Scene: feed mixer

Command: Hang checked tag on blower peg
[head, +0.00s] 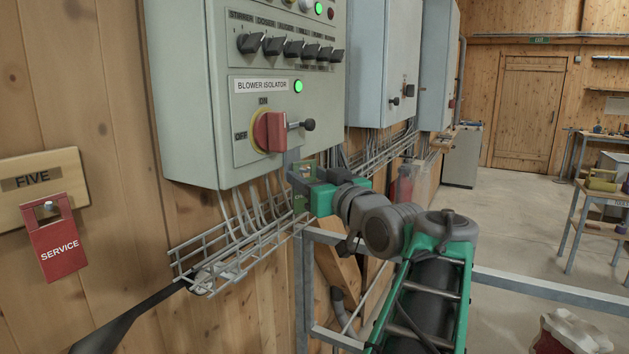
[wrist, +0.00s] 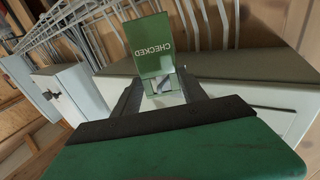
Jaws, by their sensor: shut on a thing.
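The checked tag (wrist: 150,42) is a green plate with CHECKED in white letters, upside down in the wrist view. My gripper (wrist: 163,88) is shut on the tag's edge near its slot. In the head view my gripper (head: 294,180) is just below the blower isolator panel (head: 240,124), and a small green part of the tag (head: 299,203) shows beside it. The red blower isolator switch (head: 269,132) is above the gripper. A peg with a dark round end (head: 308,125) juts out beside it, apart from the tag.
A red SERVICE tag (head: 56,240) hangs on a wooden board marked FIVE (head: 40,182) at left. A wire cable tray (head: 225,252) runs under the grey control cabinet (head: 180,90). A metal rail (head: 550,291) crosses at lower right. Open floor (head: 510,220) lies at right.

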